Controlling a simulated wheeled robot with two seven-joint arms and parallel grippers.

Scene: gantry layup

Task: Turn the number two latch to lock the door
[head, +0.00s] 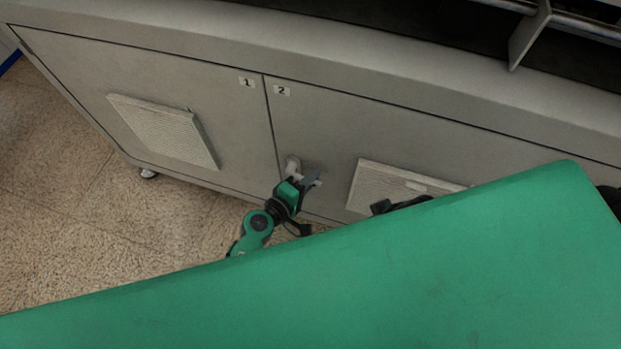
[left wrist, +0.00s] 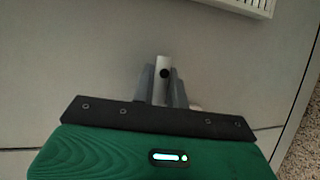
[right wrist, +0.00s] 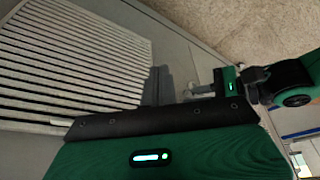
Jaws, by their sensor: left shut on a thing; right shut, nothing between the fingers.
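The number two door (head: 330,135) is a grey cabinet panel under a small "2" label (head: 282,90), and it looks flush with its neighbour. Its latch (head: 293,164) is a pale handle low by the seam between the doors. My left gripper (head: 310,179) is at the latch. In the left wrist view my left gripper (left wrist: 163,92) is shut on the silver latch handle (left wrist: 162,64), whose dark-dotted end sticks out between the fingers. My right gripper (right wrist: 158,86) is shut and empty in front of a vent; my green body mostly hides it in the head view.
The number one door (head: 200,95) with a slatted vent (head: 165,130) is at the left. Another vent (head: 395,185) is on door two, close to my right gripper (right wrist: 80,60). Speckled floor (head: 60,170) is open at the left. A metal bracket (head: 530,35) stands above the cabinet.

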